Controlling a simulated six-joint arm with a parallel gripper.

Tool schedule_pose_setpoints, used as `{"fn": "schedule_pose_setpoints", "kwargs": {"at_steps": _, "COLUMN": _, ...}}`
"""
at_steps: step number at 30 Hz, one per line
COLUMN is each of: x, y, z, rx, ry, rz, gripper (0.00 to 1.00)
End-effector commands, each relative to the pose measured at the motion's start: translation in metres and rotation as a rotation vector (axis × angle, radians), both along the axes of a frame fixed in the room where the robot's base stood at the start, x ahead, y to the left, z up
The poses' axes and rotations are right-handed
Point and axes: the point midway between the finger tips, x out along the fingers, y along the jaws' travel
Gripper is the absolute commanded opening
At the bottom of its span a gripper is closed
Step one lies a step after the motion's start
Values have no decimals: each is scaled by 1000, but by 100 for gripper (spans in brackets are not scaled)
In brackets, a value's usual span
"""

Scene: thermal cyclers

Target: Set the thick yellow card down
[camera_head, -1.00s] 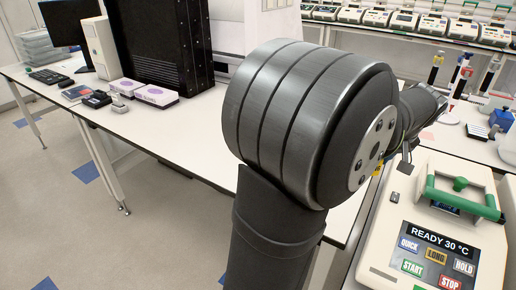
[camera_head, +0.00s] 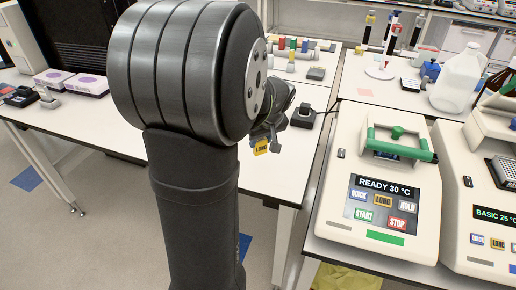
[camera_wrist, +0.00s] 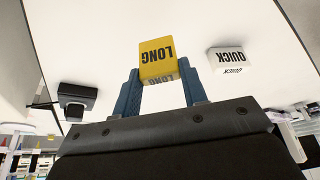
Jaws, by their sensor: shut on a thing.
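The thick yellow card (camera_head: 261,147), marked LONG, is held at the end of my arm near the front edge of the white bench in the head view. In the wrist view the yellow card (camera_wrist: 157,49) sits between the blue fingers of my gripper (camera_wrist: 160,76), which are shut on its sides. A white block marked QUICK (camera_wrist: 228,59) lies on the bench to the right of it in the wrist view, apart from the card. I cannot tell whether the yellow card touches the bench. My arm hides part of the bench in the head view.
A thermal cycler (camera_head: 379,190) reading READY 30 °C stands at the right, with another (camera_head: 483,205) beside it. A small black device (camera_head: 303,117) sits just behind the card; a black device also shows in the wrist view (camera_wrist: 76,97).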

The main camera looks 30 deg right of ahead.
Motion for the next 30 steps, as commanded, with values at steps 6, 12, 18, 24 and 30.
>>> {"fn": "schedule_pose_setpoints", "kwargs": {"at_steps": 6, "x": 6, "y": 3, "z": -12, "rx": 2, "ry": 1, "rz": -1, "gripper": 17}}
{"fn": "schedule_pose_setpoints", "kwargs": {"at_steps": 12, "x": 6, "y": 3, "z": -41, "rx": 2, "ry": 2, "rz": -1, "gripper": 17}}
{"fn": "schedule_pose_setpoints", "kwargs": {"at_steps": 18, "x": 6, "y": 3, "z": -44, "rx": 0, "ry": 0, "rz": -1, "gripper": 17}}
{"fn": "schedule_pose_setpoints", "kwargs": {"at_steps": 24, "x": 6, "y": 3, "z": -48, "rx": 1, "ry": 0, "rz": -2, "gripper": 17}}
{"fn": "schedule_pose_setpoints", "kwargs": {"at_steps": 30, "x": 6, "y": 3, "z": -47, "rx": 0, "ry": 0, "rz": -1, "gripper": 61}}
